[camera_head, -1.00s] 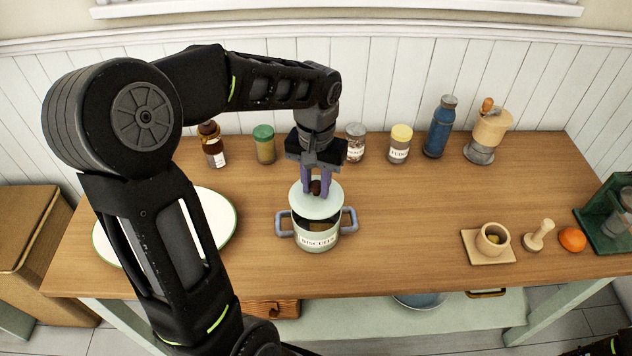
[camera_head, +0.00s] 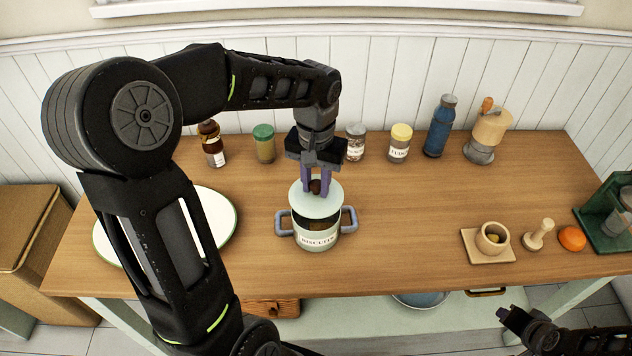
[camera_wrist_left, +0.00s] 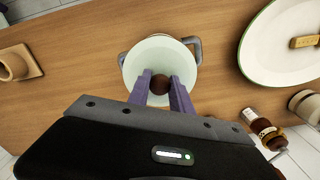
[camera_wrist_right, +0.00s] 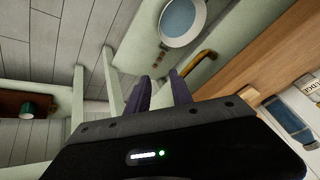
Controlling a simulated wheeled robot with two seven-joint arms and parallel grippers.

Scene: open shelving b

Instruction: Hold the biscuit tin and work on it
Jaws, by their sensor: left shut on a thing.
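The biscuit tin (camera_head: 318,240) is pale with blue-grey side handles and a "BISCUITS" label, and stands upright on the wooden table. Its pale round lid (camera_head: 310,209) is above the rim, with a dark gap at the front where some brown contents show. My left gripper (camera_head: 316,187) is shut on the lid's dark brown knob (camera_wrist_left: 159,84). In the left wrist view the lid (camera_wrist_left: 160,52) covers most of the tin. My right gripper (camera_wrist_right: 160,78) is open and empty, low in front of the table's right part, away from the tin.
A white plate (camera_head: 224,222) lies left of the tin, partly behind my left arm. Jars, a blue bottle (camera_head: 439,128) and a grinder (camera_head: 489,130) line the back. A small pot (camera_head: 492,238), an orange (camera_head: 572,239) and a green rack stand right. The table between is clear.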

